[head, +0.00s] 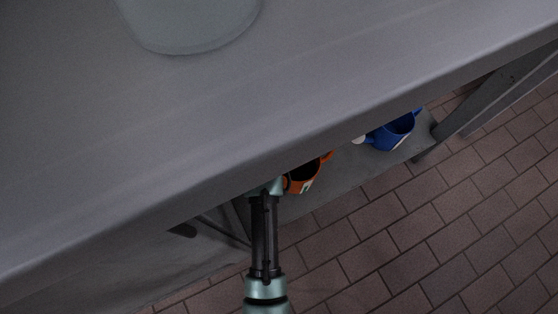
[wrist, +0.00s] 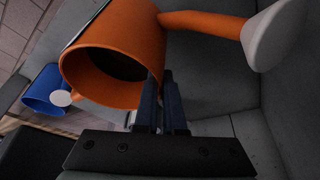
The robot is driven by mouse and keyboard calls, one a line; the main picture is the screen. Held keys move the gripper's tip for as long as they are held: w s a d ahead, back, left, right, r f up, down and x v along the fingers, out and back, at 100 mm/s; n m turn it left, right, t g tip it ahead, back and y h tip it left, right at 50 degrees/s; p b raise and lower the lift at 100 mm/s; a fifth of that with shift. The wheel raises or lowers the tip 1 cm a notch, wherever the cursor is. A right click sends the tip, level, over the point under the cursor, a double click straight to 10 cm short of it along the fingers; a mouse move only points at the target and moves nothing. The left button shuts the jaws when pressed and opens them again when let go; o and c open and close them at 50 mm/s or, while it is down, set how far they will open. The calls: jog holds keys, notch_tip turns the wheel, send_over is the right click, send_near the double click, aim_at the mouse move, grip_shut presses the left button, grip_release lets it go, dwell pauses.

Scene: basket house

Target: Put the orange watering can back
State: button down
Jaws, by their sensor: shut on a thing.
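The orange watering can (wrist: 140,38) fills the upper middle of the wrist view. Its open top faces the camera, and its spout ends in a pale rose at the right. My gripper (wrist: 162,80) is shut on the can at its near rim. In the head view the orange can (head: 304,178) shows just below the table's edge, partly hidden by the tabletop. My gripper there (head: 270,185) is at the can's left, its fingertips hidden. I cannot tell whether the can touches the shelf under it.
A blue watering can (head: 393,132) stands on the grey low shelf (head: 345,174) to the right; it also shows in the wrist view (wrist: 42,90). The tabletop (head: 240,120) overhangs the shelf. A pale round container (head: 190,25) is on the tabletop. Brick floor lies in front.

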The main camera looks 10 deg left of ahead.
jog(key=shift+w+f+b, duration=0.1)
jog(key=shift+f+b, duration=1.3)
jog(key=shift+f, duration=1)
jog(key=shift+r, duration=0.1)
jog(key=c, duration=1)
grip_release()
jog(key=p+v, duration=0.7)
jog(key=v, duration=0.5)
jog(key=shift+p, duration=0.35)
